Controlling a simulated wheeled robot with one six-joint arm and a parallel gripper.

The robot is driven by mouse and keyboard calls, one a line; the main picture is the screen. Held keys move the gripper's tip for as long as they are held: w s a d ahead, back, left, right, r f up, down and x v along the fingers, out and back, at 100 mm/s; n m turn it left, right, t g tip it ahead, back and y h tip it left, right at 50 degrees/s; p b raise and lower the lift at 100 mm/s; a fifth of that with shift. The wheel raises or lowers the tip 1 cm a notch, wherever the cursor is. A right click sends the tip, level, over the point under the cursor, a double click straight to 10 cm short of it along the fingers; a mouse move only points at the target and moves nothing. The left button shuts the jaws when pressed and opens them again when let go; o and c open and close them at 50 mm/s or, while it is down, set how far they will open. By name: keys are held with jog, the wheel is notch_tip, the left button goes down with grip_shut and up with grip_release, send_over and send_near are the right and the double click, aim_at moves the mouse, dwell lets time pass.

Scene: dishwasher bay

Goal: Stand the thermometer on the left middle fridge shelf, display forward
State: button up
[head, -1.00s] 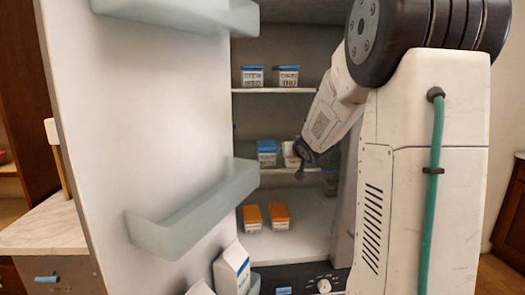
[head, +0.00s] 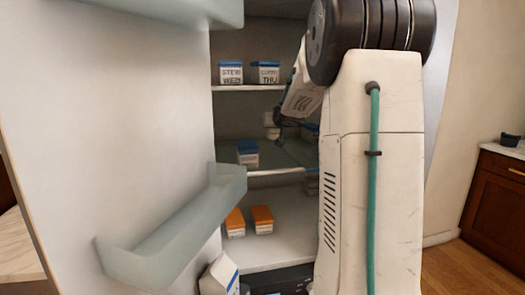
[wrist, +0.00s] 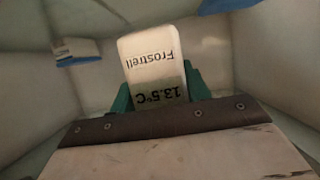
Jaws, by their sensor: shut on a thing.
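In the head view my gripper (head: 279,126) is inside the open fridge, above the middle shelf (head: 285,152). A small pale shape beside it there seems to be the thermometer (head: 270,118), partly hidden and too small to read. I cannot tell whether it touches the shelf.
A blue-lidded box (head: 247,153) stands on the middle shelf, left of my gripper. Labelled boxes (head: 231,73) stand on the upper shelf, orange-topped boxes (head: 262,219) on the lower. The open door's bin (head: 175,235) juts out at the left.

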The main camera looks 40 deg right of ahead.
aim_at(274, 135)
jog(key=f, duration=0.4)
jog(key=shift+s+d, duration=0.1)
jog(key=shift+d, duration=0.1)
jog(key=shift+f, duration=2.35)
jog(key=o, duration=1)
jog(key=shift+f, duration=0.15)
jog(key=shift+r, duration=0.25)
jog(key=v, duration=1.2)
jog(key=shift+a+f, duration=0.1)
jog(key=shift+f, duration=0.05)
